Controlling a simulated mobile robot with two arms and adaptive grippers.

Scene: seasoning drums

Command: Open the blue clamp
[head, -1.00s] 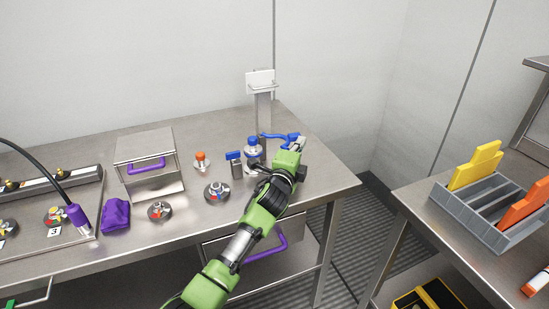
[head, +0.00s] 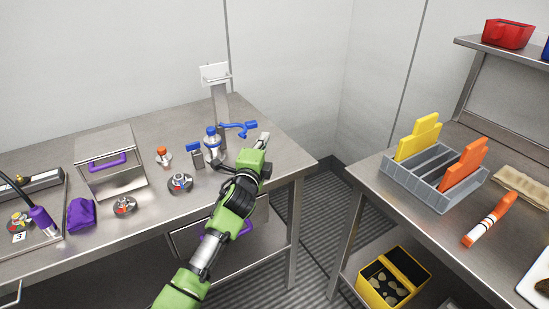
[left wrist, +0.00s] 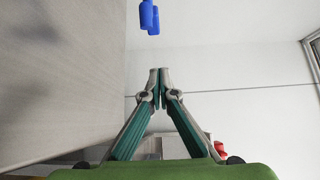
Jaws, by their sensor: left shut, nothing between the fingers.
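The blue clamp (head: 238,128) shows in the head view as a blue lever beside the metal stand, sticking out to the right near the table's back right part. I cannot tell how far it is turned. My left gripper (head: 264,138) is just right of and in front of the lever's end, apart from it as far as I can see. In the left wrist view its fingertips (left wrist: 160,72) meet with nothing between them. A blue piece (left wrist: 149,17), likely the lever's end, shows at the top of that view, beyond the fingertips. My right gripper is in neither view.
The metal stand (head: 219,105), a blue-capped bottle (head: 211,140), a small blue-topped block (head: 196,156) and round metal pieces (head: 180,183) stand left of my arm. A metal box (head: 108,160) is farther left. A second table with a grey rack (head: 440,195) stands right, across a gap.

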